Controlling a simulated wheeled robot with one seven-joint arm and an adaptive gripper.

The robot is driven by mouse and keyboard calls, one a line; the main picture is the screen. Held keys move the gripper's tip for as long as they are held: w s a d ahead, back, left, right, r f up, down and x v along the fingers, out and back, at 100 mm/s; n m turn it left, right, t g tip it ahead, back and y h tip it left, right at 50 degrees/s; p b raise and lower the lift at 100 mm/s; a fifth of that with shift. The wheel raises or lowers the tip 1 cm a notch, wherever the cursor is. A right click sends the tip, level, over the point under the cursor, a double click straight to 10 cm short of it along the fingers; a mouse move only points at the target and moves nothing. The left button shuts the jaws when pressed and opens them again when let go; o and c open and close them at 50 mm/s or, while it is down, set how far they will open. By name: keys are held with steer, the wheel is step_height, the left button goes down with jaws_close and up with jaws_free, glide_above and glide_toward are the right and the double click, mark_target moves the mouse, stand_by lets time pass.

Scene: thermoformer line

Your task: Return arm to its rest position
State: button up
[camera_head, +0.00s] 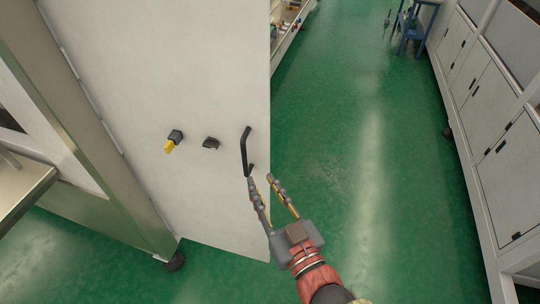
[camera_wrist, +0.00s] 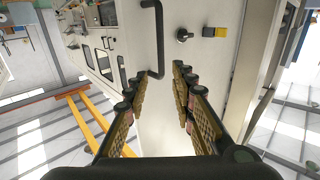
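My gripper (camera_head: 262,182) is open, its two fingers spread apart with nothing between them. In the head view it is in front of the lower right part of a white cabinet door, with the left fingertip close to the lower end of a black bar handle (camera_head: 245,151). I cannot tell whether it touches. In the wrist view, my gripper (camera_wrist: 159,84) points toward the white door panel, and the black handle (camera_wrist: 153,38) shows just beyond the left finger.
The white door (camera_head: 215,60) also carries a black latch (camera_head: 211,143) and a yellow-and-black switch (camera_head: 173,141). A metal ledge (camera_head: 22,190) is at the left. White cabinets (camera_head: 490,110) line the right. Green floor (camera_head: 350,130) between is open; a blue stool (camera_head: 410,28) stands far back.

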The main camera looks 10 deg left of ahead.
steer(key=s+d+f+g+h, duration=0.1)
steer(key=s+f+g+h, duration=0.1)
steer(key=s+f+g, duration=0.3)
steer(key=s+d+f+g+h, duration=0.1)
steer(key=d+f+g+h, duration=0.15)
steer(key=f, duration=0.45)
steer(key=d+r+m+g+h, duration=0.1)
steer(key=d+r, duration=0.4)
steer(key=d, duration=0.6)
steer(key=d+r+m+g+h, duration=0.1)
steer(key=d+r+m+h, duration=0.3)
steer(key=d, duration=0.8)
step_height(320, 180, up, 2)
steer(key=shift+s+r+m, duration=0.15)
steer(key=shift+s+m, duration=0.3)
steer(key=shift+m, duration=0.45)
steer(key=shift+a+h, duration=0.15)
steer(key=shift+h, duration=0.1)
